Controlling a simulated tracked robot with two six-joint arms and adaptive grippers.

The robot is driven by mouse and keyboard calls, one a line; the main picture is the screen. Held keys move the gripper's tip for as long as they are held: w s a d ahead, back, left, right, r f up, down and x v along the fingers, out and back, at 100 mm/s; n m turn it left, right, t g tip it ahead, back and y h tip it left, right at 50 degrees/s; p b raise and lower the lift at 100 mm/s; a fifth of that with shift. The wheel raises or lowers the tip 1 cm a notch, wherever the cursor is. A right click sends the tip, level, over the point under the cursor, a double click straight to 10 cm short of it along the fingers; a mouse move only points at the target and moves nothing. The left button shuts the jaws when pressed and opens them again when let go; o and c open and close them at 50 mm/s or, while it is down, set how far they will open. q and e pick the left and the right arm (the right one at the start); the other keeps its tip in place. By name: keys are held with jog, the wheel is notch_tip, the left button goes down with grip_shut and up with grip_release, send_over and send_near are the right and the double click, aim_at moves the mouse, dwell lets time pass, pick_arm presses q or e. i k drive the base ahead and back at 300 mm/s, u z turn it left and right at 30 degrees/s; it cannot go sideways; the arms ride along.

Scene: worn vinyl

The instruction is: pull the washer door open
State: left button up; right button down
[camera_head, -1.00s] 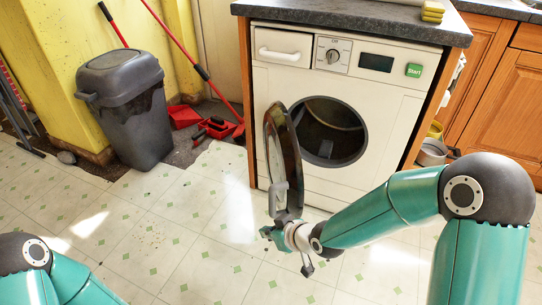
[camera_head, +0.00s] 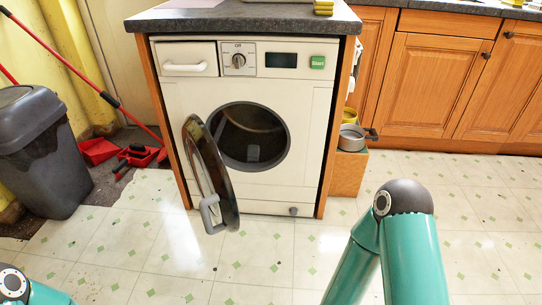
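The white washer (camera_head: 285,88) stands under a dark grey counter, facing me. Its round door (camera_head: 212,172) is swung out to the left on its hinge, and the dark drum opening (camera_head: 248,137) is uncovered. The door's grey handle (camera_head: 210,215) is at its lower free edge, with nothing touching it. My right arm is folded at the lower right, apart from the door, and its gripper is out of the picture. Only a piece of my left arm shows at the bottom left corner, and its gripper is out of the picture too.
A grey bin (camera_head: 45,150) stands at the left. A red dustpan (camera_head: 98,151) and long red-handled tools are between it and the washer. Wooden cabinets (camera_head: 428,88) line the right, with a pot (camera_head: 352,138) beside the washer. The tiled floor in front is clear.

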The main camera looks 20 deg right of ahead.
aim_at(211, 177)
jog(key=z, duration=0.6)
jog(key=i, duration=0.3)
jog(key=z, duration=1.6)
jog(key=i, duration=0.25)
jog(key=u, duration=2.6)
jog(key=i, duration=0.5)
jog(key=u, duration=0.05)
